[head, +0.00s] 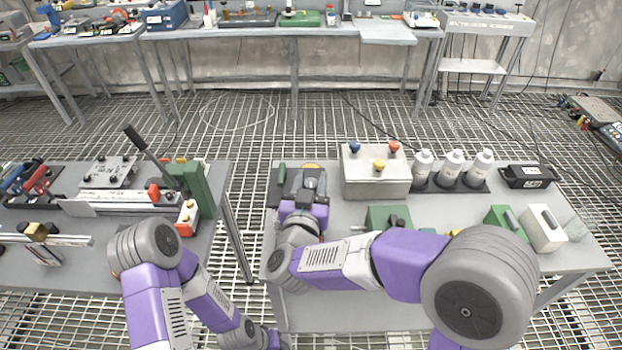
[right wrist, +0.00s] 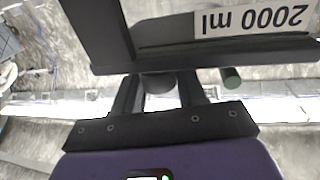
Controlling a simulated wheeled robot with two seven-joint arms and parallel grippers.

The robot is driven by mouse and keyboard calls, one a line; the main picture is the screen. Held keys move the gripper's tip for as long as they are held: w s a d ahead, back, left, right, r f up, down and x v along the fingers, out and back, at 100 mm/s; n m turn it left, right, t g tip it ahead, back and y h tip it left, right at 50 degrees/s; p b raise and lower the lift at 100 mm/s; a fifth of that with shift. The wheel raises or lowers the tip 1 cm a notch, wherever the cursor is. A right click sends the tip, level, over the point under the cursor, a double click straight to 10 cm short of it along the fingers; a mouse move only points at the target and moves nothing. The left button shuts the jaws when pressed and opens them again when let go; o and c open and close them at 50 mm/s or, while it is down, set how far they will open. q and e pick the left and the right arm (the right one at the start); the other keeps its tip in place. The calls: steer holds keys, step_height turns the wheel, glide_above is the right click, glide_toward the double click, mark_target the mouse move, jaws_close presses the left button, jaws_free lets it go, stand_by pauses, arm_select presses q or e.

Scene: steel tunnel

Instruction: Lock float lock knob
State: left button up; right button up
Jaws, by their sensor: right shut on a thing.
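My right gripper (head: 308,188) reaches over the left end of the right-hand table, at a dark device there. In the right wrist view my right gripper (right wrist: 158,92) has its two dark fingers closed on a dark round knob (right wrist: 158,83), apparently the float lock knob. The knob sits just under a dark block (right wrist: 225,42) with an upside-down "2000 ml" label. In the head view the knob is hidden by my gripper and wrist. My left arm is folded low on the left, and its gripper is not visible.
A dark green-ended rod (right wrist: 231,77) sticks out beside the knob. To the right stand a steel box (head: 376,175) with coloured knobs, several white bottles (head: 453,165) and a black case (head: 527,177). The left table (head: 75,270) holds a lever press and slides. A gap separates the tables.

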steer(key=m+g+h+p, duration=0.1)
steer(key=m+h, duration=0.1)
steer(key=h, duration=0.2)
steer(key=m+g+h+p, duration=0.2)
steer(key=m+h, duration=0.1)
steer(key=shift+r+m+h, duration=0.15)
steer(key=shift+m+h, duration=0.15)
steer(key=shift+h, duration=0.1)
steer(key=shift+g, duration=0.3)
steer(key=o, duration=1)
steer(key=shift+c, duration=0.2)
